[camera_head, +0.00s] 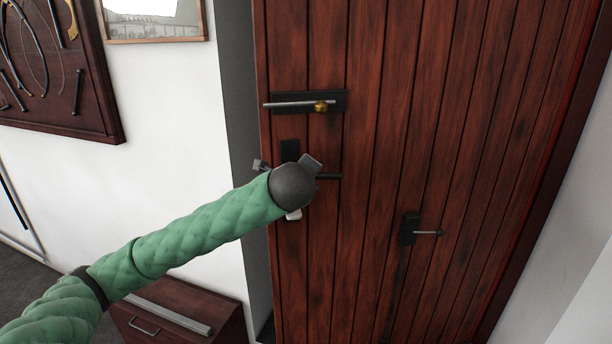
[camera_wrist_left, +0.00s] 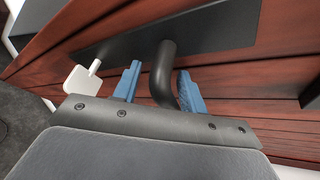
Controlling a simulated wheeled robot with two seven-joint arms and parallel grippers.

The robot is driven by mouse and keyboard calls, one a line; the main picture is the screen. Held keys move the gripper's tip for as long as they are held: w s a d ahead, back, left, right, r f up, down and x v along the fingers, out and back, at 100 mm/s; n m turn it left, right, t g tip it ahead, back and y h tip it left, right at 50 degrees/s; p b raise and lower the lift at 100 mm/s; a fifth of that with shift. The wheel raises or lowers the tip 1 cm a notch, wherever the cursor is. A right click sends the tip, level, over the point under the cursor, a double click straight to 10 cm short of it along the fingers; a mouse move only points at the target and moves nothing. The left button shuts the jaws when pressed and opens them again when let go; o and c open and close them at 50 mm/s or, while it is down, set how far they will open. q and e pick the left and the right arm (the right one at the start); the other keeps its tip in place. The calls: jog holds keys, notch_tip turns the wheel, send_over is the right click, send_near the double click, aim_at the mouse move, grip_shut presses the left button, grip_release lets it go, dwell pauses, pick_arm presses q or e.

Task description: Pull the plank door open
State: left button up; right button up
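The plank door (camera_head: 380,120) is dark red-brown and fills the middle of the head view. A black plate (camera_head: 290,149) near its left edge carries a dark lever handle (camera_head: 330,177). My left gripper covers much of this handle in the head view. In the left wrist view my left gripper (camera_wrist_left: 160,88) is open, with one blue finger on each side of the handle's curved neck (camera_wrist_left: 166,65). A gap shows beside the left finger; the right finger is close to the neck, contact unclear. My right gripper is not in view.
A slide bolt (camera_head: 300,103) with a brass knob sits above the handle. Another dark latch (camera_head: 410,230) is lower right on the door. A pale turn piece (camera_wrist_left: 82,80) sticks out beside the handle. A low wooden cabinet (camera_head: 175,312) stands at lower left.

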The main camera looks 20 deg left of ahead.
pick_arm(q)
jog(key=shift+s+a+r+p, duration=0.3)
jog(key=shift+s+a, duration=0.2)
jog(key=shift+s, duration=0.35)
jog(key=shift+s+a+r+p, duration=0.2)
jog(key=shift+s+a+p, duration=0.25)
jog(key=shift+s, duration=0.4)
jog(key=s, duration=0.1)
jog(key=s+a+p, duration=0.1)
jog(key=s+r+p, duration=0.1)
jog(key=shift+s+a, duration=0.3)
jog(key=shift+f, duration=0.1)
